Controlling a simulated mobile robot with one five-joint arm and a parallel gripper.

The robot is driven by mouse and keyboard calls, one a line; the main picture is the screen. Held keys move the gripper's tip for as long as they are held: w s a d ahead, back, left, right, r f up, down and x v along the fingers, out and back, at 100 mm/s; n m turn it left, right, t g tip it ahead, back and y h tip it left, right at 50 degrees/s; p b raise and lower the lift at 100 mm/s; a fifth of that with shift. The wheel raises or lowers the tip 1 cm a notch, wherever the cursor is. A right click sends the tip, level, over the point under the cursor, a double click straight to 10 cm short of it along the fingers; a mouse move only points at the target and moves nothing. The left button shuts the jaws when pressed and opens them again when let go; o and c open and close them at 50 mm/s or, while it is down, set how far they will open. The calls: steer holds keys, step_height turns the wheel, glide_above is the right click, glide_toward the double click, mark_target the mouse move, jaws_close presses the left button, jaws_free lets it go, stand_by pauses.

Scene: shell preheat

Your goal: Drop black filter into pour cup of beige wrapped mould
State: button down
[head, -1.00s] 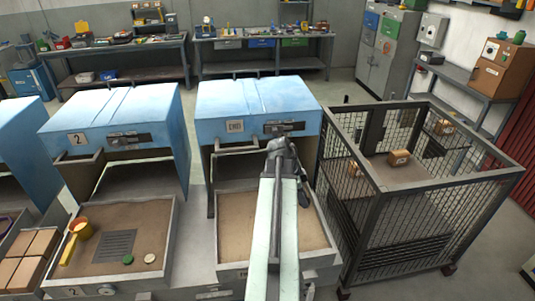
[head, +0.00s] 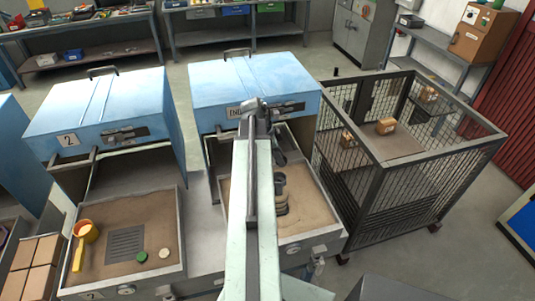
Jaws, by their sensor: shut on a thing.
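My arm rises through the middle of the head view and bends at the top. My gripper (head: 280,160) hangs down as a dark shape just right of my arm, over the right sand tray (head: 322,238). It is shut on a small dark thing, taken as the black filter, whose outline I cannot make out. Directly below it in the picture stands a beige banded shape (head: 281,196), which looks like the beige wrapped mould. My arm hides part of the tray beside it. The pour cup opening is not clear, and I cannot tell the gap between it and my gripper.
A left sand tray (head: 180,215) holds a yellow-orange ladle (head: 86,233), a dark grate (head: 126,243), a green disc (head: 141,256) and a pale disc (head: 165,253). Blue furnaces (head: 100,112) stand behind the trays. A mesh cage (head: 385,190) stands close on the right.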

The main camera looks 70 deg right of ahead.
steer(key=shift+w+f+b, duration=0.35)
steer(key=shift+f+b, duration=0.5)
steer(key=shift+f, duration=0.05)
step_height(320, 180, down, 7)
steer(key=b, duration=0.6)
steer(key=shift+a+r+b, duration=0.1)
steer(key=shift+r+b, duration=0.05)
steer(key=shift+b, duration=0.2)
steer(key=c, duration=0.8)
jaws_free()
steer(key=shift+r, duration=0.1)
steer(key=p+v, duration=0.7)
steer(key=shift+w+a+r, duration=0.1)
steer(key=shift+r, duration=0.2)
